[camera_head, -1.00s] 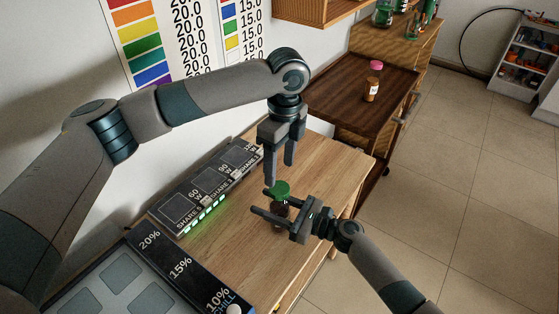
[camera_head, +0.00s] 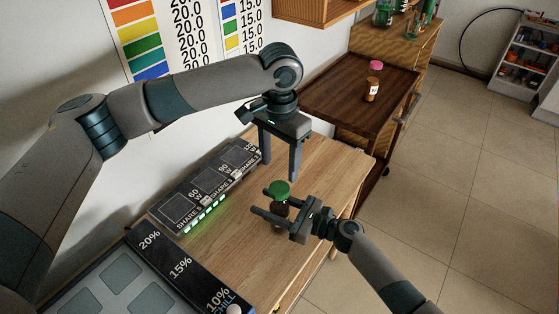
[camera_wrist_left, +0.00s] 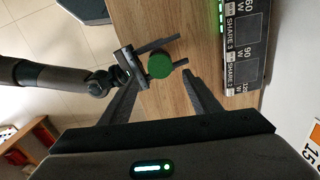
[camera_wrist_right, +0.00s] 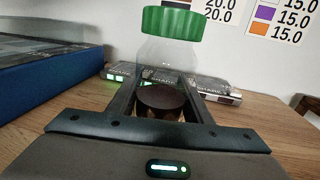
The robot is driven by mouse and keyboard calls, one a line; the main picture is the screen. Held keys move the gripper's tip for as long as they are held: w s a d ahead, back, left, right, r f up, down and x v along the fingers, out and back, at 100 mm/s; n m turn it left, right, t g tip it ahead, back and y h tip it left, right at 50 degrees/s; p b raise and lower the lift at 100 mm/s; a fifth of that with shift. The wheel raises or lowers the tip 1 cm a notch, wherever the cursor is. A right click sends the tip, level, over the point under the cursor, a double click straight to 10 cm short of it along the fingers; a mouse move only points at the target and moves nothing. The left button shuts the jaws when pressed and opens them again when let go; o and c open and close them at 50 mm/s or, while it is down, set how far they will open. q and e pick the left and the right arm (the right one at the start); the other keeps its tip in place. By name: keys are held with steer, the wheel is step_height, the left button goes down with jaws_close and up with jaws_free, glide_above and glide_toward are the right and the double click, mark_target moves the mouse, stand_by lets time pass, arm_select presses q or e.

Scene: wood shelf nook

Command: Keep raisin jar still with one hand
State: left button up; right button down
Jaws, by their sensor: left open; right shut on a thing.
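The jar (camera_head: 281,211), with a green lid (camera_head: 279,190), stands upright on the wooden table. The right wrist view shows its clear upper body (camera_wrist_right: 166,56) and dark contents (camera_wrist_right: 162,98); I take it for the raisin jar. My right gripper (camera_head: 259,202) is shut on its body from the side, a finger on each side. My left gripper (camera_head: 279,169) is open and empty above the lid, pointing down. In the left wrist view the lid (camera_wrist_left: 160,65) appears just beyond and between the left fingertips (camera_wrist_left: 162,77), apart from them.
A dark panel labelled SHARE (camera_head: 208,186) with green lights lies left of the jar. A percent-marked board (camera_head: 180,268) is at the front left. A small pink-capped bottle (camera_head: 372,90) stands on a brown cart (camera_head: 335,105) behind. The table right of the panel is mostly clear.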

mark_target(280, 188)
arm_select(q)
steer(key=shift+n, duration=0.5)
steer(key=shift+f, duration=0.1)
steer(key=shift+f, duration=3.85)
steer(key=c, duration=1.1)
